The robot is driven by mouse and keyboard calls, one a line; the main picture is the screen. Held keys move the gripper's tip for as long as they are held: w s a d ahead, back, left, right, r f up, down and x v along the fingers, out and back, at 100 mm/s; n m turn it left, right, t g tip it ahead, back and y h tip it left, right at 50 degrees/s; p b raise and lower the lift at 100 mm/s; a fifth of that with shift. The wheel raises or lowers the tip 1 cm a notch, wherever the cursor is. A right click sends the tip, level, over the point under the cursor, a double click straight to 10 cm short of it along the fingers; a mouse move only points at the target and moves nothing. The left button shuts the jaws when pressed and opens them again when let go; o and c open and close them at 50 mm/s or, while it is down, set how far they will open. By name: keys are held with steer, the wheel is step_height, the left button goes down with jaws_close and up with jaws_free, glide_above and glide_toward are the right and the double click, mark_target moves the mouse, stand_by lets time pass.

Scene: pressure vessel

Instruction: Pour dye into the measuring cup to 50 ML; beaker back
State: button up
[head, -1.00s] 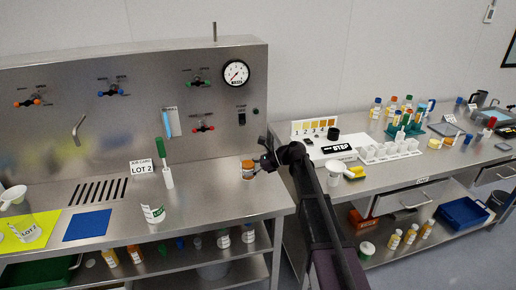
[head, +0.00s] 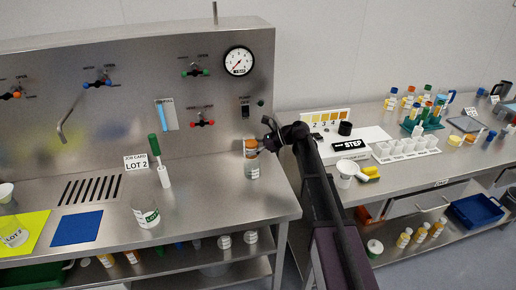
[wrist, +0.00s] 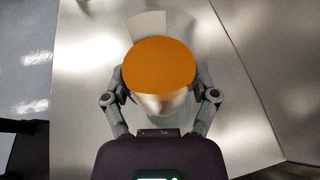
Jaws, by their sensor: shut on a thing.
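My gripper (head: 265,142) is shut on an orange-topped clear container (head: 251,150) near the right end of the steel counter. In the wrist view the round orange top (wrist: 158,65) sits between the two fingers, with a pale, glassy body under it. I cannot tell if the orange is a lid or dye. It looks upright; whether it touches the counter is unclear. A clear cup with a green-and-white label (head: 147,215) stands at the counter's front edge, apart from my gripper. Its fill level is too small to read.
A LOT 2 card (head: 136,162) and a green-handled tool (head: 156,150) stand behind the cup. A blue mat (head: 77,228) and a yellow mat (head: 30,225) lie left. The right bench holds a STEP box (head: 378,145) and a white cup (head: 347,170). Open counter lies between cup and gripper.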

steer(key=shift+d, duration=0.2)
steer(key=shift+w+f, duration=0.2)
steer(key=shift+w, duration=0.3)
steer(key=shift+n+g, duration=0.8)
steer(key=shift+g, duration=0.1)
steer(key=w+f+b, duration=0.2)
steer(key=w, duration=0.1)
steer(key=w+f+b, duration=0.5)
steer(key=w, duration=0.1)
steer(key=shift+f+b, duration=0.15)
steer(key=shift+b, duration=0.2)
steer(key=shift+w+f, duration=0.2)
steer(key=shift+f, duration=0.1)
steer(key=shift+s+f+b, duration=0.15)
steer(key=shift+b, duration=0.25)
steer(key=shift+r, duration=0.2)
